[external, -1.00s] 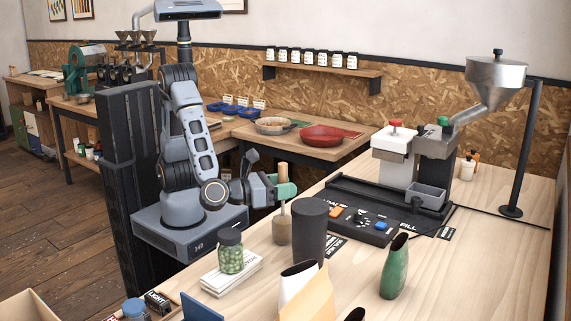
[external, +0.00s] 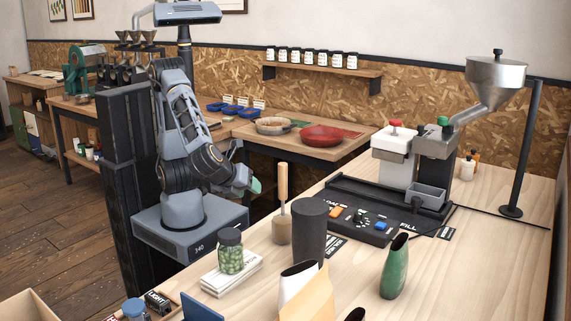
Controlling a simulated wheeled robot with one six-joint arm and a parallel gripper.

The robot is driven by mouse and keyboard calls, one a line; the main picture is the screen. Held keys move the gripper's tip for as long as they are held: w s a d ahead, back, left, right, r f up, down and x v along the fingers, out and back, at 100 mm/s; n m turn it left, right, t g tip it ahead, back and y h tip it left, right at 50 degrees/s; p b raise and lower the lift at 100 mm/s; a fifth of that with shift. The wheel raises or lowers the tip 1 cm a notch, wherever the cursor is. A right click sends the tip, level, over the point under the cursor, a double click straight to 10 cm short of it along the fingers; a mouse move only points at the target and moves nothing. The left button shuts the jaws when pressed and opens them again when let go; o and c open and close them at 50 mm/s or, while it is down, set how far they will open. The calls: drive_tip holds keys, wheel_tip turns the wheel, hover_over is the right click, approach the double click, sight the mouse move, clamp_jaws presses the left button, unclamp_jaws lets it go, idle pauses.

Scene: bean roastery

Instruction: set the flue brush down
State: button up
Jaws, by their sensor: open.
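The flue brush (external: 283,190) stands upright on the pale wooden table (external: 430,280), its wooden handle up and its wider grey-brown head at the bottom. It is just left of a dark cylinder (external: 310,228); I cannot tell whether they touch. My gripper (external: 255,186) has green finger pads and is open and empty. It is to the left of the brush handle, with a clear gap between them. Part of the gripper is hidden by my wrist.
A jar of green beans (external: 230,252) on a stack of papers stands left of the brush. A control panel (external: 365,223) lies to the right, with a white machine (external: 393,162) behind it. A green vessel (external: 395,267) and paper bag (external: 307,296) stand nearer the camera.

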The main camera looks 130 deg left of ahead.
drive_tip(key=n+h, duration=0.3)
drive_tip(key=n, duration=0.1)
drive_tip(key=s+d+n+t+h, duration=0.1)
drive_tip(key=n+h, duration=0.2)
drive_tip(key=n, duration=0.2)
drive_tip(key=s+d+n+t+h, duration=0.1)
drive_tip(key=n+h, duration=0.2)
drive_tip(key=n, duration=0.1)
drive_tip(key=shift+s+r, duration=0.1)
drive_tip(key=shift+r, duration=0.25)
